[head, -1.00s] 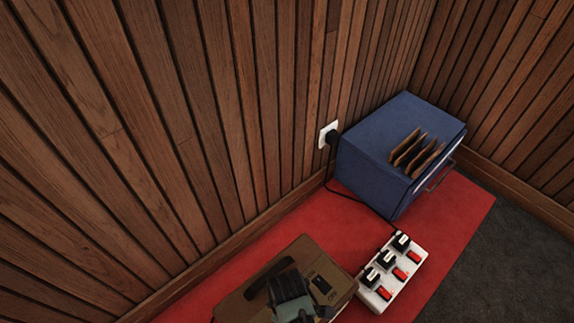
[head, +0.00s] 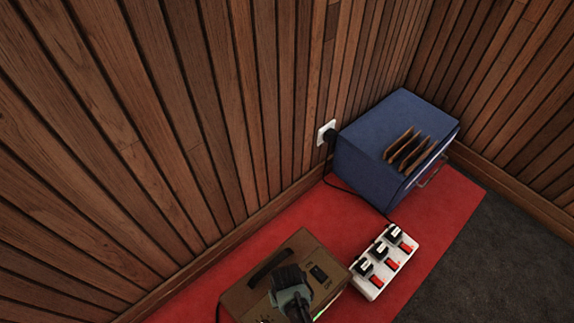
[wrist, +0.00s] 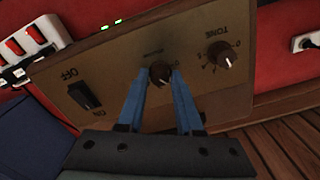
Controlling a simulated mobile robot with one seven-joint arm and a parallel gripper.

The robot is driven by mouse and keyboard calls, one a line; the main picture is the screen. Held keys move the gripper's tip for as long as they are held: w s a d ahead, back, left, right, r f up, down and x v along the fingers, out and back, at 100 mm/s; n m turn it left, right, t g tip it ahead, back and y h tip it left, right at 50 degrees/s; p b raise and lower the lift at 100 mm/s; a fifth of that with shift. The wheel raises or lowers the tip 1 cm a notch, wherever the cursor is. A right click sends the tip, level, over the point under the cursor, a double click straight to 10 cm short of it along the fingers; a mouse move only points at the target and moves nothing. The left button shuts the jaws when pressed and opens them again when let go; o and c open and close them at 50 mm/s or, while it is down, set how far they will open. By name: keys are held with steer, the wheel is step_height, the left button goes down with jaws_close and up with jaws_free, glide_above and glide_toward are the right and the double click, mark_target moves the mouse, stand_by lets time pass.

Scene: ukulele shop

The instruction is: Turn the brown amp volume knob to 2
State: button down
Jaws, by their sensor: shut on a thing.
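The brown amp (head: 312,246) stands on the red mat, with a dark handle and an on/off switch on its top. In the wrist view, its brown panel (wrist: 120,62) carries the volume knob (wrist: 160,76), the tone knob (wrist: 222,55) and the switch (wrist: 84,95). My gripper (wrist: 160,72) has its two blue fingers on either side of the volume knob, shut on it. The knob's pointer and scale numbers are too small and covered to read. In the head view my gripper (head: 290,296) is over the amp and hides the knob.
A white power strip (head: 384,262) with plugs and red switches lies beside the amp. A blue cabinet (head: 395,135) with a slotted top stands at the back, near a wall socket (head: 326,131). Wood-panelled walls close off the back. The red mat (head: 448,215) has clear room at right.

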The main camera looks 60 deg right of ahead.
steer(key=shift+m, duration=0.9)
steer(key=shift+p, duration=0.3)
steer(key=c, duration=0.6)
jaws_free()
steer(key=shift+r, duration=0.1)
step_height(320, 180, up, 13)
steer(key=p, duration=0.7)
steer(key=shift+p, duration=0.3)
steer(key=shift+w, duration=0.1)
